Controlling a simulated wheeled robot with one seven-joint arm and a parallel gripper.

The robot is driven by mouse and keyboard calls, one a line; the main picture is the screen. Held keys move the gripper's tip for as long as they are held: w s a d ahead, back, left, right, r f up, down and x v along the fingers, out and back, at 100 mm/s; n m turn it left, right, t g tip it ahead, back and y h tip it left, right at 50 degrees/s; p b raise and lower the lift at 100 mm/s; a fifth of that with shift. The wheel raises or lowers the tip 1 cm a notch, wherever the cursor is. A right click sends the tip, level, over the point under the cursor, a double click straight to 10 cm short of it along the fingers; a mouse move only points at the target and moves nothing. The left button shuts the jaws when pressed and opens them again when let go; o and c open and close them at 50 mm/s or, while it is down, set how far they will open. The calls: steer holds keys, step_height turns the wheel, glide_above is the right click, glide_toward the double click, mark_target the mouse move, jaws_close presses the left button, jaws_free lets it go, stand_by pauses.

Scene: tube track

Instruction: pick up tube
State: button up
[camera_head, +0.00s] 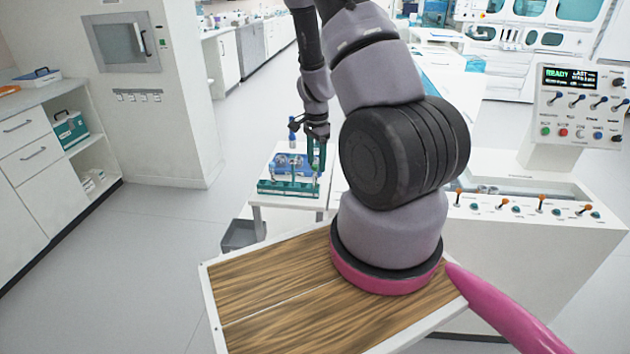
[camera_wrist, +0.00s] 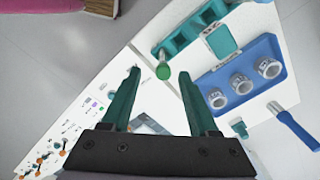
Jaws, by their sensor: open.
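I cannot tell how far below the fingertips the cap is. In the head view, my gripper (camera_head: 317,168) points down over the right end of the teal rack (camera_head: 287,188) on a small white table. The green-capped tube cannot be made out clearly there.
A blue holder (camera_wrist: 262,50) with round metallic wells is beside the rack. A blue tube-like piece (camera_wrist: 292,124) is at its far side. The white table (camera_head: 285,203) is small, with open floor to its left. A control console (camera_head: 580,105) stands at the right.

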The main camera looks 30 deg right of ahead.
mark_target(315, 170)
steer(key=f, duration=0.6)
steer(key=shift+w+a, duration=0.15)
steer(key=shift+w, duration=0.05)
jaws_close()
